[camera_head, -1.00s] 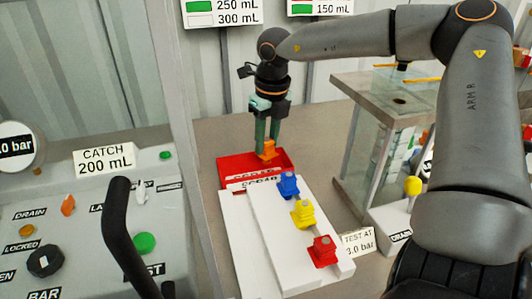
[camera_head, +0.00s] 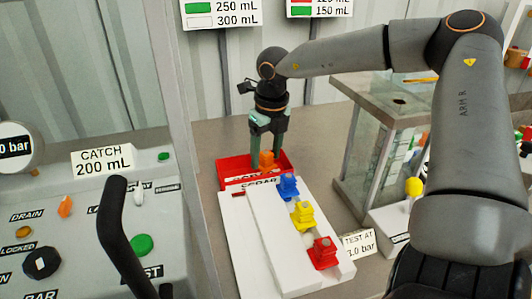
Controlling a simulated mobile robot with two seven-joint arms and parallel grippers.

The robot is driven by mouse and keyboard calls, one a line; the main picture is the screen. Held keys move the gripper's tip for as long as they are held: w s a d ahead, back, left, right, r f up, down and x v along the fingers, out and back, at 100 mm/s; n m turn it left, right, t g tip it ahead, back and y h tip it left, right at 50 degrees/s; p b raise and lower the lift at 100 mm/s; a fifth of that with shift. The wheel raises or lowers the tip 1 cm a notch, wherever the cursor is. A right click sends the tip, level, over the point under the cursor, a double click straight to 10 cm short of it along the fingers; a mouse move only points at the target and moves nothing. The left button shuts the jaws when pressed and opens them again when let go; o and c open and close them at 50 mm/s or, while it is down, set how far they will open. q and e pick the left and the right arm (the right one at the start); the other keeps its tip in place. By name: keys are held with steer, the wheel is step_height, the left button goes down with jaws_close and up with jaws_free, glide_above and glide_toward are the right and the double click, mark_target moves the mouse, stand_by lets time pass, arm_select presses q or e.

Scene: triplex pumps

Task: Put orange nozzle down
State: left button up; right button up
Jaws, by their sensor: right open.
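The orange nozzle (camera_head: 267,158) sits in or at the red scrap bin (camera_head: 228,172), behind the white rack. My right gripper (camera_head: 266,150) points down over it from above. Its green fingers are spread, one on each side of the nozzle's upper part, and they are open. How far down in the bin the nozzle's base rests is hidden by the bin's front wall. My left gripper is not in view.
A white rack (camera_head: 262,250) in front of the bin holds a blue nozzle (camera_head: 287,186), a yellow nozzle (camera_head: 302,214) and a red nozzle (camera_head: 322,252). A glass-sided case (camera_head: 368,150) stands to the right. A control panel (camera_head: 100,215) fills the left.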

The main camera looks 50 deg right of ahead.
mark_target(270, 168)
steer(key=shift+r, duration=0.25)
step_height(270, 168, up, 12)
steer(key=s+p, duration=0.1)
steer(key=shift+s+f+p, duration=0.15)
steer(key=shift+s+p, duration=0.05)
steer(key=shift+p, duration=0.2)
steer(key=shift+a, duration=0.1)
stand_by(1.1)
